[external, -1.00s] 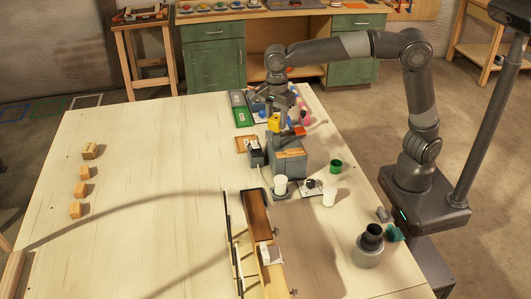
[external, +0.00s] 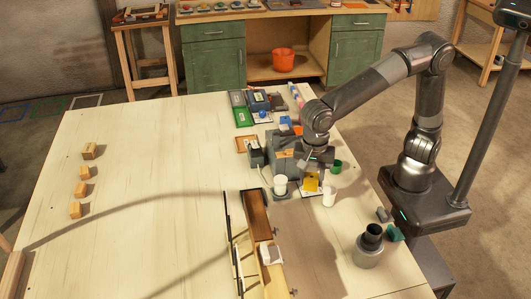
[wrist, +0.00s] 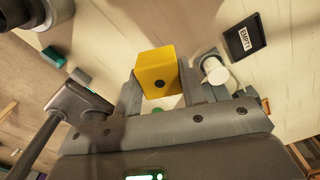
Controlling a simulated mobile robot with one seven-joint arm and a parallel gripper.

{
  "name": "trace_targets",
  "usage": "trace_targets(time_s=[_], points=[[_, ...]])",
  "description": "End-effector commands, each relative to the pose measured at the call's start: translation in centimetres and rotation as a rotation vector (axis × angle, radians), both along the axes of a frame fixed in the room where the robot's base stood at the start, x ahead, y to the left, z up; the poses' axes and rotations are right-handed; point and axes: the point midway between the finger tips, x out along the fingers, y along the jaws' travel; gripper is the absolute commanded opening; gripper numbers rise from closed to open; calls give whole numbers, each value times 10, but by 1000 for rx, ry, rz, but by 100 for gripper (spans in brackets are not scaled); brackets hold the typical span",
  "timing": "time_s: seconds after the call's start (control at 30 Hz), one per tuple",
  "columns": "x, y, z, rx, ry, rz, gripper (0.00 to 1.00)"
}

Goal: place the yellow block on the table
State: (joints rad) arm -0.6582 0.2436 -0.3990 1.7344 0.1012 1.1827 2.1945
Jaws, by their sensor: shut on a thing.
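The yellow block (external: 311,185) is held in my gripper (external: 312,176), low over a white pad on the pale wooden table (external: 130,190). I cannot tell whether the block touches the surface beneath it. In the wrist view the yellow block (wrist: 156,70) sits between the two grey fingers of my gripper (wrist: 160,100), which is shut on it. The bare table shows behind it there.
White cups (external: 280,184) and (external: 329,196) stand close on both sides of the block. A green cup (external: 336,166) is just behind, and a grey machine (external: 284,145) is left behind it. A long wooden trough (external: 258,230) lies in front. The table's left middle is mostly clear.

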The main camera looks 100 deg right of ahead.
Motion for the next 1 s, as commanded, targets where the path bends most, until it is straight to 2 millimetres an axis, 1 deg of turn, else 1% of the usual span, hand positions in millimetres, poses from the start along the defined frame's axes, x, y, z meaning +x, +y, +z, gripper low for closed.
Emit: trace_targets(time_s=[0.03,0.2,0.37,0.47,0.57,0.8,0.9,1.0], points=[[-1,0,-14,-2,6,0,15],[0,0,-42,-1,3,-1,15],[0,0,-49,-1,1,0,15],[0,6,-52,-1,1,1,15],[1,21,-61,-1,3,3,15],[5,76,-94,-2,3,3,15],[6,95,-106,-2,2,3,15],[8,108,-113,-1,2,1,15]])
